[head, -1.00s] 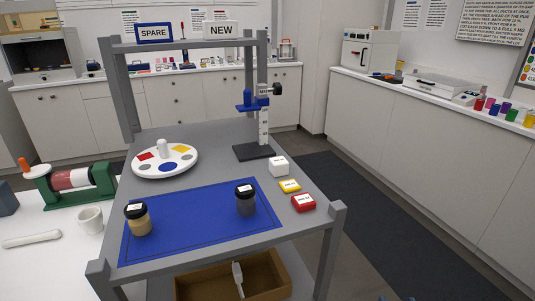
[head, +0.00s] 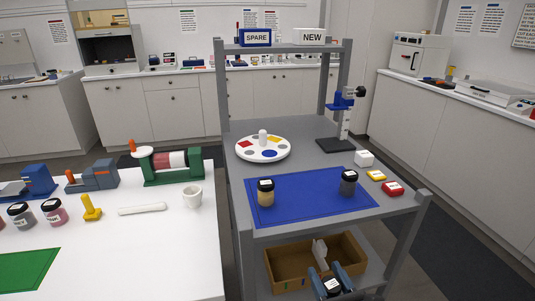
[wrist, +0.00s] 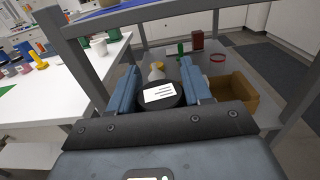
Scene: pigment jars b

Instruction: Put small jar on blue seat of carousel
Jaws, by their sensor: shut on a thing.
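My gripper (head: 330,275) is at the bottom of the head view, in front of the grey cart's lower shelf. It is shut on a jar with a black lid and white label (wrist: 158,94), between the blue fingers in the wrist view. Its body is mostly hidden, so its size is hard to judge. The carousel (head: 243,157) is a white disc with a white centre knob on the cart's top, at back left. Its blue seat (head: 269,154) faces the front and is empty. Red, yellow and grey seats also show.
A tan jar (head: 266,193) and a dark grey jar (head: 348,183) stand on a blue mat (head: 308,200). A stand (head: 345,125) is behind, with white, yellow and red blocks at right. Cart posts and the SPARE/NEW rail frame the top. A cardboard-brown tray (head: 288,286) sits below.

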